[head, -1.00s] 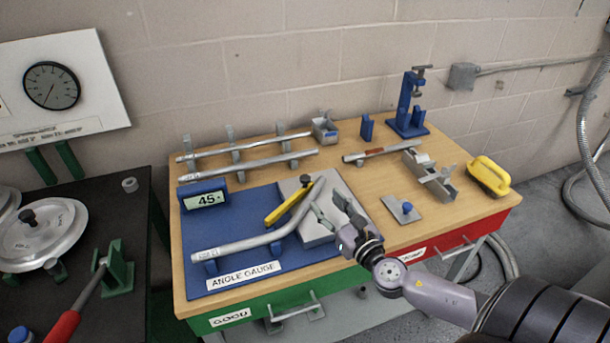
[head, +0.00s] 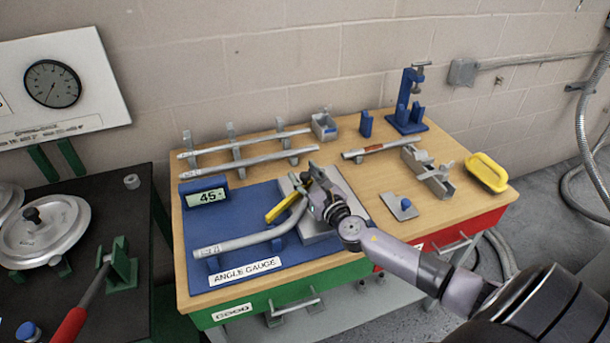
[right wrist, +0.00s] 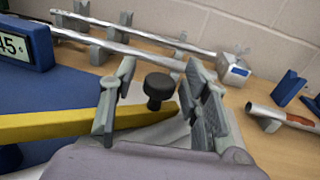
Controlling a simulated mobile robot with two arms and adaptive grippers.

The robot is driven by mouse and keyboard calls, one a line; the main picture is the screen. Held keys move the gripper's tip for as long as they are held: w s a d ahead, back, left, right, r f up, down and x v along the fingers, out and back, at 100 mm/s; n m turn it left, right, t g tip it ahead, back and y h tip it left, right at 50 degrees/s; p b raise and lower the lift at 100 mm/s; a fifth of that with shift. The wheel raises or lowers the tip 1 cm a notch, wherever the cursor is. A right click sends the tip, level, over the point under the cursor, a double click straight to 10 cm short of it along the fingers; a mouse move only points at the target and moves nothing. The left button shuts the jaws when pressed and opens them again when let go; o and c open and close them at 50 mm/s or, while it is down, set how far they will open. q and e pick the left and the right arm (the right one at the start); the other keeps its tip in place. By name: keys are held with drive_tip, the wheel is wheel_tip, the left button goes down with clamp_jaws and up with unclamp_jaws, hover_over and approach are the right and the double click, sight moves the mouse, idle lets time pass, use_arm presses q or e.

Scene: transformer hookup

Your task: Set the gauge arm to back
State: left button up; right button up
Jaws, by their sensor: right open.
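The angle gauge (head: 233,275) is a blue plate with a display (head: 207,197) reading 45. Its yellow gauge arm (head: 283,208) slants up to the right; in the right wrist view the arm (right wrist: 60,126) comes in from the left. A black knob (right wrist: 159,88) stands near the arm's end. My right gripper (head: 314,178) is over the arm's far end and hides the knob in the head view. In the right wrist view the open fingers (right wrist: 161,70) stand on either side of the knob, with gaps. My left gripper is not in view.
A bent grey pipe (head: 245,243) lies across the gauge, close to my right gripper. Straight pipes on a rack (head: 250,143) lie behind.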

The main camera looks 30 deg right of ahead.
drive_tip(key=shift+c, duration=0.3)
clamp_jaws()
idle(0.5)
